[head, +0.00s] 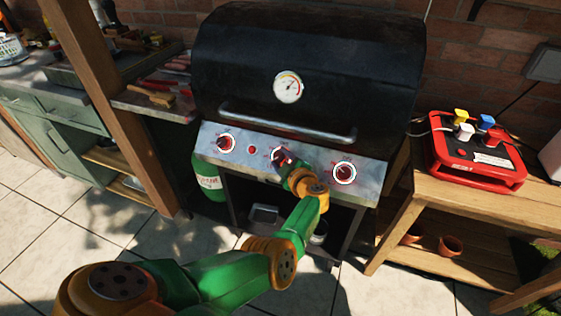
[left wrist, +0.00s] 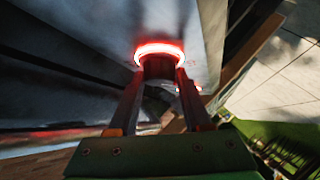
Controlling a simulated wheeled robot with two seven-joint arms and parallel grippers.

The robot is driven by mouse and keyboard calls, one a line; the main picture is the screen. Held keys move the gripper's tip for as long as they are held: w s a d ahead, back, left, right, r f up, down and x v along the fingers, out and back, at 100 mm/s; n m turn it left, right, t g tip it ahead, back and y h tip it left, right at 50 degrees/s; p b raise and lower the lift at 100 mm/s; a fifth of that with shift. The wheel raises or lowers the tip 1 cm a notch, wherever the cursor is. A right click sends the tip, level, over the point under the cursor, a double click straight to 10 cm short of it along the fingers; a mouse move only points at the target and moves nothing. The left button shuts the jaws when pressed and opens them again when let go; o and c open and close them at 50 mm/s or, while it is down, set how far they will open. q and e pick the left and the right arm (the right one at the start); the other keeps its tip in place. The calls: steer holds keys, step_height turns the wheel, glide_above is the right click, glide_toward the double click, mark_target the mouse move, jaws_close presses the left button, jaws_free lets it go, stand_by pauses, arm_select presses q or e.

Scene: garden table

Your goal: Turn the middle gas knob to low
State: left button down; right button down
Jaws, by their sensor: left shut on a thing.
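The grill's front panel (head: 364,184) carries red knobs in pale rings: a left knob (head: 226,143), a right knob (head: 344,172), and the middle knob (head: 278,153), mostly covered by my left gripper (head: 284,160). In the left wrist view, the middle knob (left wrist: 159,67) is a dark cylinder with a glowing red ring at its base. The two fingers of my left gripper (left wrist: 160,77) are on either side of it, shut on it. The knob's pointer and setting cannot be read. My right gripper is not in view.
A small red button (head: 252,150) sits between the left and middle knobs. The grill handle (head: 286,126) runs above the panel. A green gas bottle (head: 207,180) stands lower left. A red box with coloured plugs (head: 478,153) sits on the wooden table at right.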

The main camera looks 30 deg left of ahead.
arm_select(q)
steer(key=shift+w+n+g, duration=0.1)
steer(key=shift+n+g, duration=0.4)
steer(key=shift+n, duration=0.1)
steer(key=shift+r+b, duration=0.1)
steer(key=shift+b, duration=0.2)
steer(key=shift+c, duration=1.8)
jaws_free()
